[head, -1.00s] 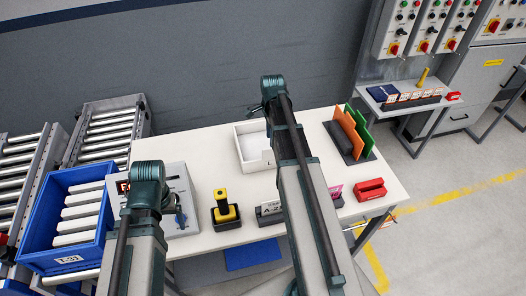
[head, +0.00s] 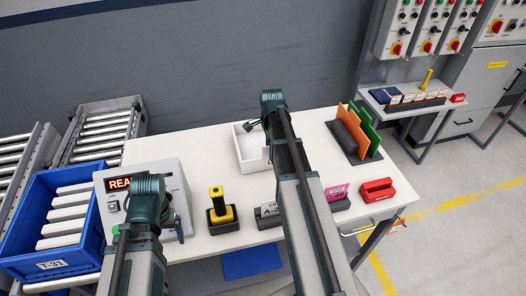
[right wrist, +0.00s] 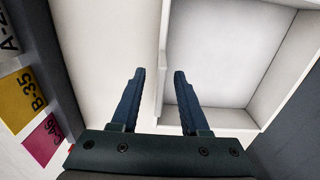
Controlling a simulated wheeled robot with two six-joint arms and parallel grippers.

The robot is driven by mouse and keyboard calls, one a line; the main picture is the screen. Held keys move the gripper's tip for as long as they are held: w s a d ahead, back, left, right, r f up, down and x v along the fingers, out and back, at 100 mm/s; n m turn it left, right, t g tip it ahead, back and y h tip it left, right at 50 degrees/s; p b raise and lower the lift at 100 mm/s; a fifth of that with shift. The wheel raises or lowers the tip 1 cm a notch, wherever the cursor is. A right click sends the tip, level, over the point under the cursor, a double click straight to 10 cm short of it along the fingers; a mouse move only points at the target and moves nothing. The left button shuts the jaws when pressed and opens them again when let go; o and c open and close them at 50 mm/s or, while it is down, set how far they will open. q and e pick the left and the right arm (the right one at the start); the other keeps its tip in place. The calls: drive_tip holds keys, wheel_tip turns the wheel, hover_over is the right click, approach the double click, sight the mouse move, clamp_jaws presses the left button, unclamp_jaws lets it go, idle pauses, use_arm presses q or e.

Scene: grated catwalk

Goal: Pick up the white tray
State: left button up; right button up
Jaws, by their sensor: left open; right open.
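The white tray (head: 241,154) is an open, shallow box standing on the white table, left of my right arm in the head view. My right forearm hides part of its right side. My right gripper (head: 250,125) is at the tray's far side. In the right wrist view, the right gripper (right wrist: 157,72) is open. A wall of the tray (right wrist: 163,55) lies between the lines of its fingers; contact is not visible. My left gripper (head: 177,228) hangs in front of the grey display box, partly hidden by its wrist, away from the tray.
The grey display box (head: 168,178), a yellow-and-black item (head: 219,207), labelled blocks, a red item (head: 377,190) and a rack of upright panels (head: 348,140) occupy the table (head: 300,120). A blue bin (head: 93,230) stands left. Table between tray and rack is mostly clear.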

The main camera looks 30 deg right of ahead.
drive_tip(key=shift+f+b, duration=0.3)
drive_tip(key=shift+f, duration=0.45)
drive_tip(key=shift+r, duration=0.1)
clamp_jaws()
idle(0.8)
